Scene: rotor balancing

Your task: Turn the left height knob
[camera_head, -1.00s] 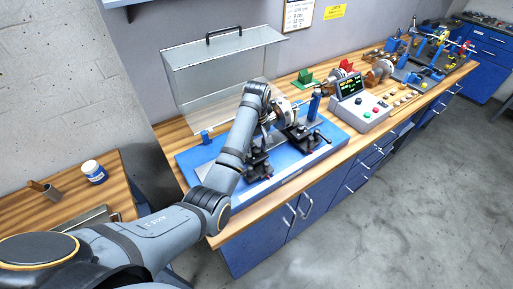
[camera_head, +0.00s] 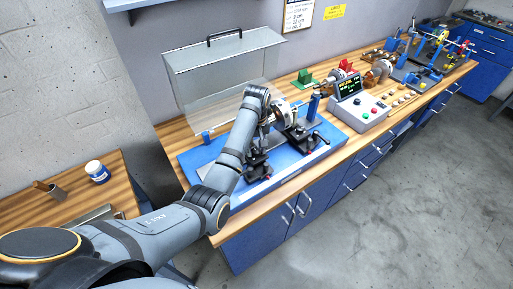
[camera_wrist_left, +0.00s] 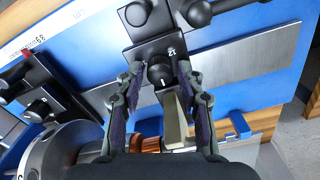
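The left height knob, a dark round knob (camera_wrist_left: 162,79) with a white mark, sits on a black block labelled 12 (camera_wrist_left: 172,50) in the left wrist view. My left gripper (camera_wrist_left: 162,73) has one finger on each side of the knob. The fingers are apart, with what looks like a narrow gap at each side; firm contact cannot be made out. In the head view my left arm reaches over the blue balancing machine (camera_head: 190,160), and its forearm hides the gripper and knob. My right gripper is not in view.
A copper-wound rotor (camera_wrist_left: 65,150) lies close to my left fingers. Black ball-ended levers (camera_wrist_left: 196,12) stand beside the block. A clear guard (camera_head: 210,75) stands behind the machine, and a control box (camera_head: 360,110) stands to its right.

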